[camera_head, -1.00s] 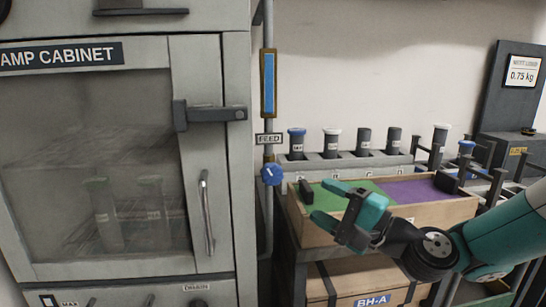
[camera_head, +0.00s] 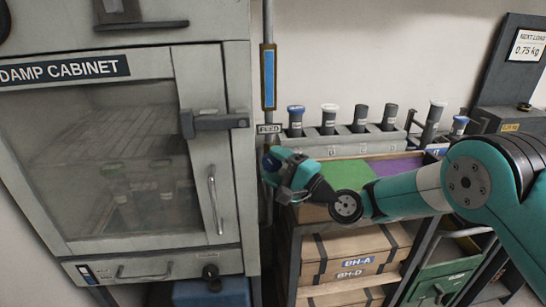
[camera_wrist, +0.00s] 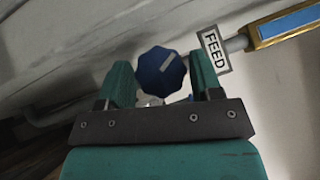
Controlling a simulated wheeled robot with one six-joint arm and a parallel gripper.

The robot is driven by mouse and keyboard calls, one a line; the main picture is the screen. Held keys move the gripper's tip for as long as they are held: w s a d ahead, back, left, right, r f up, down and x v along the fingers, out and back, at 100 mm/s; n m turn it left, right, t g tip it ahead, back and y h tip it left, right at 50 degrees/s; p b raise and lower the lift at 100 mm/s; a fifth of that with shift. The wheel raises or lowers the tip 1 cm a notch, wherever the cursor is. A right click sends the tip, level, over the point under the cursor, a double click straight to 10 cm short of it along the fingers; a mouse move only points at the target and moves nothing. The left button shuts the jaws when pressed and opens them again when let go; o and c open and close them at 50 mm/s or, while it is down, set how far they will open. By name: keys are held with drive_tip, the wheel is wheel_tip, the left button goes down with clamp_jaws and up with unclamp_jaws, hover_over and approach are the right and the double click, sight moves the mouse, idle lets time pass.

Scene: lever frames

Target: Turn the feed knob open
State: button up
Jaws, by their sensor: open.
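The blue feed knob (camera_wrist: 161,72) sits on a vertical pipe, below the FEED label (camera_wrist: 213,50), with a pale pointer mark on its face. My gripper (camera_wrist: 160,82) is open, with one teal finger on each side of the knob in the wrist view. The knob lies between the fingertips there; I cannot tell whether either finger touches it. In the head view my gripper (camera_head: 271,164) is at the pipe just under the FEED label (camera_head: 269,129) and hides most of the knob.
The damp cabinet (camera_head: 110,160) with its door shut stands left of the pipe, its latch (camera_head: 215,122) sticking out near it. A blue sight gauge (camera_head: 268,77) is above the label. A wooden tray with a green section (camera_head: 345,174) and a rack of capped tubes (camera_head: 330,142) are at right.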

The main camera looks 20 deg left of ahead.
drive_tip(key=shift+w+a, duration=0.1)
drive_tip(key=shift+a, duration=0.25)
drive_tip(key=c, duration=0.6)
drive_tip(key=shift+r, duration=0.1)
drive_tip(key=shift+r+n, duration=0.1)
drive_tip(key=shift+n, duration=0.2)
drive_tip(key=shift+n+g+h+p, duration=0.4)
drive_tip(key=shift+n+h+p, duration=1.15)
drive_tip(key=shift+n+h, duration=0.25)
drive_tip(key=shift+h, duration=0.2)
